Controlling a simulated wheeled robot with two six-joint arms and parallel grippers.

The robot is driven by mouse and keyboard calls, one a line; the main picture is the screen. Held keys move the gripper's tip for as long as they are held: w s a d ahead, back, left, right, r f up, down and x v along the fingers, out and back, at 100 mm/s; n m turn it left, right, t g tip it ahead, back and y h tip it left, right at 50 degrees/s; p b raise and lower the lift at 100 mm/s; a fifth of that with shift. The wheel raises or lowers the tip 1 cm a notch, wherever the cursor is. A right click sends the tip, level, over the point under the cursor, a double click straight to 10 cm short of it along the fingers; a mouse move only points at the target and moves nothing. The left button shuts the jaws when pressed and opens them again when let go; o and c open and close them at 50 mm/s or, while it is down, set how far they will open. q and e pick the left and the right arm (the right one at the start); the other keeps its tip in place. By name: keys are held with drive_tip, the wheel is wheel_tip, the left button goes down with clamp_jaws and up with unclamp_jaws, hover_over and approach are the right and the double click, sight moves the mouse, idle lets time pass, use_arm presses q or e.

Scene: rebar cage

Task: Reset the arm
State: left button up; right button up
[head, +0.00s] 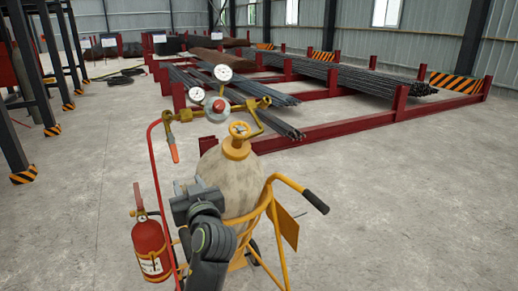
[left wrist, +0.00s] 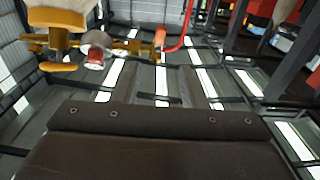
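My left gripper (head: 189,187) is a grey block on a dark arm that comes up from the bottom of the head view. It overlaps the left side of a beige gas cylinder (head: 236,182); I cannot tell whether it touches it. Nothing is seen held, and its finger gap is unclear. The left wrist view shows a dark panel (left wrist: 160,150) with several screws across the bottom; I cannot tell what it belongs to. My right gripper is not in view.
The cylinder stands in a yellow trolley (head: 277,240) with gauges (head: 222,73) and a red hose (head: 156,180). A red fire extinguisher (head: 150,245) is beside it on the left. Red racks (head: 335,127) with rebar bundles (head: 350,77) stand behind. The concrete floor (head: 420,210) at right is clear.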

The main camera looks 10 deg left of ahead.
use_arm(q)
drive_tip(key=s+a+f+m+g+h, duration=0.2)
drive_tip(key=s+f, duration=0.4)
drive_tip(key=f, duration=0.3)
drive_tip(key=s+a+f+m+g+h, duration=0.1)
drive_tip(key=s+f+g+h, duration=0.1)
drive_tip(key=s+f, duration=0.55)
drive_tip(key=s+d+f+m+g+h, duration=0.25)
drive_tip(key=s+f, duration=0.45)
drive_tip(key=s, duration=0.4)
drive_tip(key=s+d+f+m+g+h, duration=0.1)
drive_tip(key=s+f+m+g+h, duration=0.25)
drive_tip(key=s+f, duration=0.55)
wheel_tip(320, 180, down, 22)
drive_tip(key=s+a+n+g, duration=0.1)
drive_tip(key=s+a, duration=0.1)
drive_tip(key=s+d+f+g+h, duration=0.1)
drive_tip(key=s+d+f, duration=0.1)
drive_tip(key=s+f, duration=1.2)
drive_tip(key=shift+s+f+g, duration=0.3)
drive_tip(key=shift+s+f, duration=0.05)
drive_tip(key=shift+f, duration=0.3)
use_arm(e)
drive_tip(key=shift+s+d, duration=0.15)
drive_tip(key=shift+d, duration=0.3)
